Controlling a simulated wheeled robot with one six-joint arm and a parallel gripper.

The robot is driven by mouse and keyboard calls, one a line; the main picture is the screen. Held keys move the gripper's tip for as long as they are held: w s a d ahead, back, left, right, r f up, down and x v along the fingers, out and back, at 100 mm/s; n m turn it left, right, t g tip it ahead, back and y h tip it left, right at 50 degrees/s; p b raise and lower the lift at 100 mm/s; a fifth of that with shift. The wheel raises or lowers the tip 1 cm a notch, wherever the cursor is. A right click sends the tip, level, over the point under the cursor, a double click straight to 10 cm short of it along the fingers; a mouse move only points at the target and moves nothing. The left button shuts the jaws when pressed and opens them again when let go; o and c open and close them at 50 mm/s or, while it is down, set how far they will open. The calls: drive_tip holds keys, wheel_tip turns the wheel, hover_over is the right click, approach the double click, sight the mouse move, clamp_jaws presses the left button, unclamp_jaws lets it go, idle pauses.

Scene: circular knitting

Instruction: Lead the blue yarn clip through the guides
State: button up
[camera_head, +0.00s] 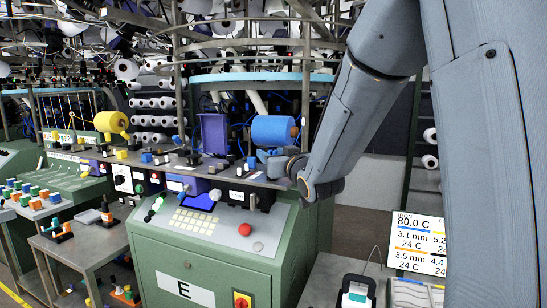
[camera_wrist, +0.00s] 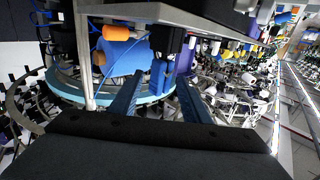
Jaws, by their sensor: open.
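My gripper (camera_head: 272,160) is at the front edge of the machine's shelf, below and in front of the blue yarn spool (camera_head: 272,130). In the wrist view my gripper (camera_wrist: 160,80) is open, with its two dark blue fingers apart. A small upright blue block (camera_wrist: 158,74), which looks like the blue yarn clip, stands between and beyond the fingertips; I cannot tell whether they touch it. The blue spool (camera_wrist: 124,56) with its orange core is beside it, and a thin blue yarn runs from it. I cannot make out the guides clearly.
A yellow spool (camera_head: 111,122) is farther left. The green control cabinet (camera_head: 205,262) stands below the shelf. A display (camera_head: 418,243) is at the lower right. Thin posts and dense machine parts crowd the space behind.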

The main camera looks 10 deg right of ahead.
drive_tip(key=shift+w, duration=0.15)
clamp_jaws()
wheel_tip(320, 180, up, 10)
drive_tip(key=shift+b, duration=1.15)
drive_tip(key=c, duration=0.7)
unclamp_jaws()
drive_tip(key=c, duration=0.3)
